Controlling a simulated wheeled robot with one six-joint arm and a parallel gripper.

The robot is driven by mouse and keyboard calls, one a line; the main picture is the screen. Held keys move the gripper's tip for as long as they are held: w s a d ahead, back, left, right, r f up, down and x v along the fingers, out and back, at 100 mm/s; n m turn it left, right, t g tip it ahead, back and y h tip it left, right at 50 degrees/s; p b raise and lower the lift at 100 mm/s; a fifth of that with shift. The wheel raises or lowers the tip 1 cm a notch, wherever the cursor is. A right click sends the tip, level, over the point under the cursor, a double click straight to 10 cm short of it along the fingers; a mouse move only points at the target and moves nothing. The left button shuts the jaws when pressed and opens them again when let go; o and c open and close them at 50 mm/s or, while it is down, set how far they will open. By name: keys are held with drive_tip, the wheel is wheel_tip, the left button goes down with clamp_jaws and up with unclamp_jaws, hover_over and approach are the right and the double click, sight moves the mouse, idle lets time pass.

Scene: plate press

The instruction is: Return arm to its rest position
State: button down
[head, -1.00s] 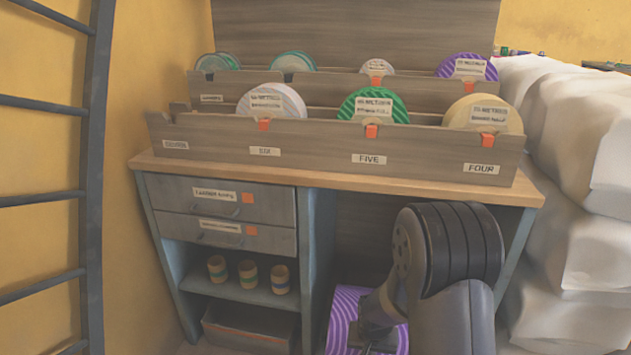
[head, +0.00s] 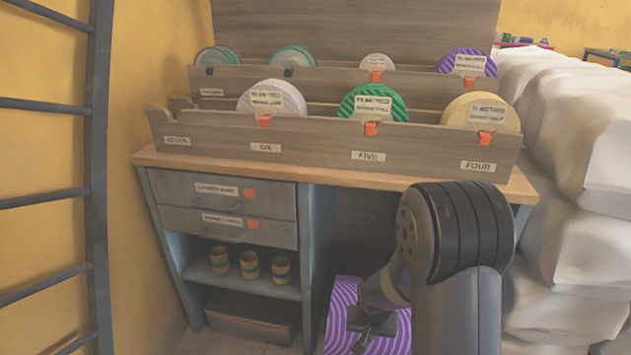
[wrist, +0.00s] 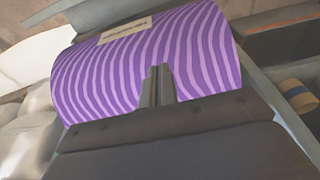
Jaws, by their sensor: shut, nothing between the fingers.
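My gripper (head: 364,334) is low in front of the desk's open knee space, at the lower middle of the head view. In the wrist view my gripper (wrist: 157,85) has its two fingers together, with nothing between them. A purple, wavy-striped roll-like thing (head: 340,300) with a pale label stands low behind the gripper. It also fills the middle of the wrist view (wrist: 205,55). The fingertips overlap it in the picture; I cannot tell whether they touch it.
A wooden desk (head: 335,173) carries two racks of labelled round plates. Drawers (head: 225,194) and a shelf with small striped cups (head: 250,265) are at its left. White sacks (head: 570,240) crowd the right side, and a dark ladder (head: 98,200) stands at the left.

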drive_tip(key=f+b, duration=0.1)
drive_tip(key=f, duration=0.1)
drive_tip(key=w+f+b, duration=0.1)
drive_tip(key=f+b, duration=0.1)
drive_tip(key=f, duration=0.1)
drive_tip(key=shift+w+d+f, duration=0.15)
drive_tip(key=shift+w+f, duration=0.05)
drive_tip(key=shift+f, duration=0.15)
drive_tip(key=w+r+p, duration=0.3)
drive_tip(key=w+d+r+p, duration=0.1)
drive_tip(key=r, duration=0.1)
drive_tip(key=shift+w+r+p, duration=0.25)
drive_tip(key=shift+w+p, duration=0.1)
drive_tip(key=shift+p, duration=0.05)
drive_tip(key=shift+w+r, duration=0.1)
drive_tip(key=shift+w, duration=0.5)
drive_tip(key=shift+s+r, duration=0.1)
drive_tip(key=shift+s, duration=0.05)
